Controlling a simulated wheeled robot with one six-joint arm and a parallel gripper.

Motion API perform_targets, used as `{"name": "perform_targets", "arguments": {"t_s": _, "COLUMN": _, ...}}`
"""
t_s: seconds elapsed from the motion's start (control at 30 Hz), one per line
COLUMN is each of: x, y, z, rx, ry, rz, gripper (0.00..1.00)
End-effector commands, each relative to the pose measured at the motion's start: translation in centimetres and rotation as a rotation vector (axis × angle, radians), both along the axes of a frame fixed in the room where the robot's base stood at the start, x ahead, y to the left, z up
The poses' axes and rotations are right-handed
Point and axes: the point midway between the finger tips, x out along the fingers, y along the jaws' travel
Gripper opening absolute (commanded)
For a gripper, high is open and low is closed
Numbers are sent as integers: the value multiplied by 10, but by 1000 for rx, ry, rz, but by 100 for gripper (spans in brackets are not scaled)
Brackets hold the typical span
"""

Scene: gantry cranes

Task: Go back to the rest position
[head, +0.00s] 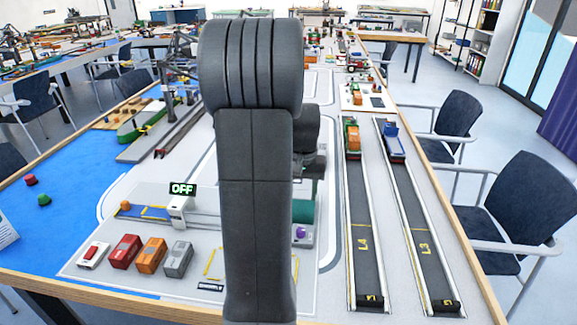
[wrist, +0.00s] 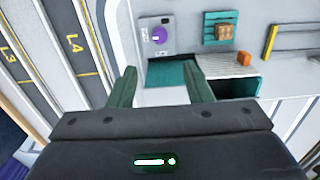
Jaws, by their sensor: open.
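My gripper (wrist: 160,67) shows in the wrist view with its two green fingers apart and nothing between them. It is above the layout table, near a teal surface (wrist: 173,73) and a grey panel with a purple knob (wrist: 159,35). In the head view my dark arm stands upright in the middle and hides the gripper. The purple knob also shows in the head view (head: 300,232), just right of my arm.
Two dark lanes, L4 (head: 361,215) and L3 (head: 413,215), run along the right, with toy trucks at their far ends. Several toy vehicles (head: 150,254) stand at the front left. Chairs (head: 508,205) line the right.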

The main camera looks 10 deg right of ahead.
Motion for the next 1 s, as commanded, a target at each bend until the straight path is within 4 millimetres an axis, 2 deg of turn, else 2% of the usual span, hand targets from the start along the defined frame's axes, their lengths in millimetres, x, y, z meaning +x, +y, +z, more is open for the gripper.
{"name": "perform_targets", "arguments": {"t_s": 0.17, "x": -1, "y": 0, "z": -23, "rx": 0, "ry": 4, "rz": 0, "gripper": 46}}
{"name": "perform_targets", "arguments": {"t_s": 0.5, "x": -1, "y": 0, "z": -90, "rx": 1, "ry": 5, "rz": 0, "gripper": 46}}
{"name": "perform_targets", "arguments": {"t_s": 0.7, "x": -1, "y": 0, "z": -124, "rx": 0, "ry": 4, "rz": 1, "gripper": 46}}
{"name": "perform_targets", "arguments": {"t_s": 0.83, "x": -1, "y": 0, "z": -137, "rx": 1, "ry": 2, "rz": 1, "gripper": 46}}
{"name": "perform_targets", "arguments": {"t_s": 1.0, "x": 0, "y": 0, "z": -136, "rx": 0, "ry": 0, "rz": 37, "gripper": 46}}
